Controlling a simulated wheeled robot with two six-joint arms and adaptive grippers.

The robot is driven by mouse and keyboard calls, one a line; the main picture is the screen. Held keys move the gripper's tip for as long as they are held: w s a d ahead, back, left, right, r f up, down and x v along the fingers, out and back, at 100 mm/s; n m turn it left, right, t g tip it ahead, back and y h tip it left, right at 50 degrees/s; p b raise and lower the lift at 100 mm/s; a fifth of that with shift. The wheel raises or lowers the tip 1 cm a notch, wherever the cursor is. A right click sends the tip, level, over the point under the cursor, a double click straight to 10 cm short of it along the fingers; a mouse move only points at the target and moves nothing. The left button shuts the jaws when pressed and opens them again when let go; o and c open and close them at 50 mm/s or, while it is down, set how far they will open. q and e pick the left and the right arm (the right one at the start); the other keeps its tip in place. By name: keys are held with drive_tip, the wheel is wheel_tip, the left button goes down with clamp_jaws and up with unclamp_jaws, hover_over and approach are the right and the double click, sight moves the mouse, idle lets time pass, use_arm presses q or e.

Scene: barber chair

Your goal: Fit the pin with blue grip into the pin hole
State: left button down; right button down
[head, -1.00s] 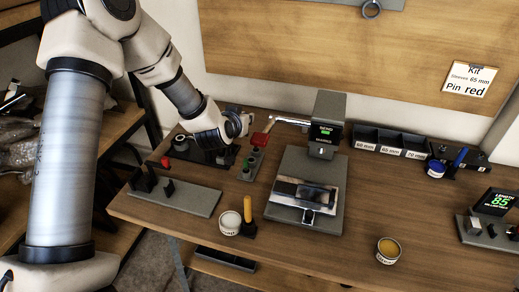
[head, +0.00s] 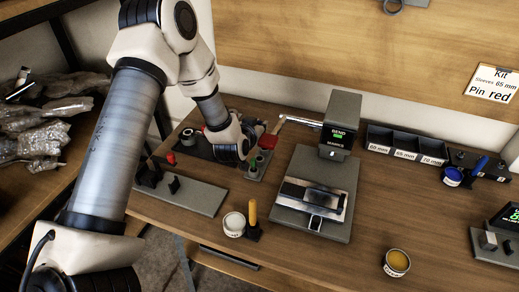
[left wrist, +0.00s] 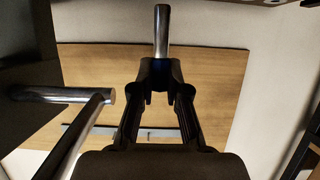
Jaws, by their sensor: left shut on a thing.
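In the left wrist view my left gripper (left wrist: 160,90) is shut on a pin (left wrist: 162,35). Its bright metal shaft points up out of the fingers, and a sliver of dark blue shows at its base between the fingertips. In the head view my left gripper (head: 250,140) is above the back left of the bench, over the grey button strip (head: 257,165). The wrist hides most of the fingers and I cannot see the pin there. I cannot make out the pin hole in either view. My right gripper is not in view.
A grey press-like machine (head: 335,180) stands right of my gripper, with a red-tipped lever (head: 270,140) close by. A spool (head: 188,135), a grey plate with black uprights (head: 200,196) and a white pot (head: 233,224) are nearby.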

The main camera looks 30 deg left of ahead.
use_arm(q)
wheel_tip(320, 180, down, 10)
drive_tip(key=shift+r+p, duration=0.15)
drive_tip(key=shift+p, duration=0.5)
drive_tip(key=c, duration=1.2)
unclamp_jaws()
